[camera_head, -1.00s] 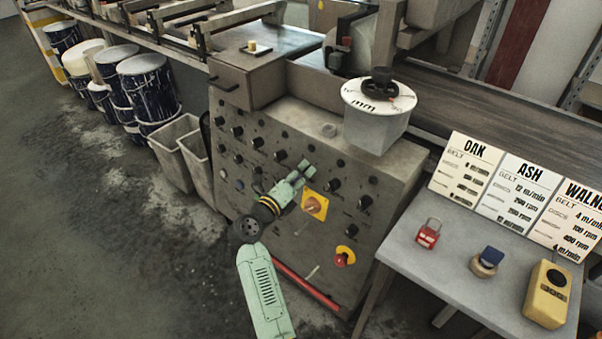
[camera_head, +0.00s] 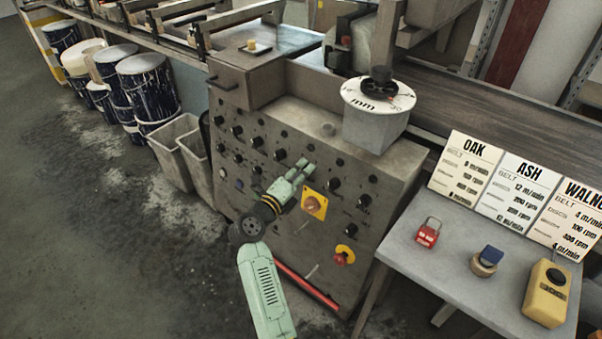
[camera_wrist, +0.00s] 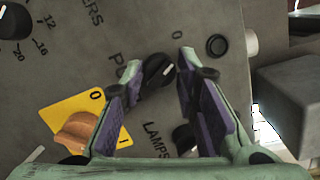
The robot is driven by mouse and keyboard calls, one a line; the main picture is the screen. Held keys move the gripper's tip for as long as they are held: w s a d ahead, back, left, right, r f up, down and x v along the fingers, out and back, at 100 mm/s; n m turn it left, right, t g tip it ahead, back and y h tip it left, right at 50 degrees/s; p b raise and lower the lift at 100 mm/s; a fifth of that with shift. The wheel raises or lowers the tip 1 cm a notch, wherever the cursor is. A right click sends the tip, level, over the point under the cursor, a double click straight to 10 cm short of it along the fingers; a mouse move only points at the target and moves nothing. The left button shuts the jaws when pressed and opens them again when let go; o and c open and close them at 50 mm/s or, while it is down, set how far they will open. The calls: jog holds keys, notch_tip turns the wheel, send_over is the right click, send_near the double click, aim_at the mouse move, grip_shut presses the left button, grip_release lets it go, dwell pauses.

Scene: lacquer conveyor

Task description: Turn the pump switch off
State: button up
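In the wrist view a black rotary switch (camera_wrist: 158,70) with a pale pointer line sits on the grey control panel (camera_wrist: 215,12). A label starting with "P" is beside it, partly hidden by a finger, and a "0" is printed above it. My gripper (camera_wrist: 160,68) is open, with one fingertip on each side of this switch. I cannot tell whether the fingers touch it. In the head view my gripper (camera_head: 304,168) is at the panel front, hiding the switch there.
A yellow plate with an orange rotary switch (camera_wrist: 78,132) is close by my gripper. A "LAMPS" label and a dark knob (camera_wrist: 184,138) lie below. A red-and-yellow emergency stop (camera_head: 343,256) is lower on the panel. A table (camera_head: 408,258) stands at right.

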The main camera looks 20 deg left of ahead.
jog(key=o, duration=0.3)
jog(key=v, duration=1.2)
dwell(0.3)
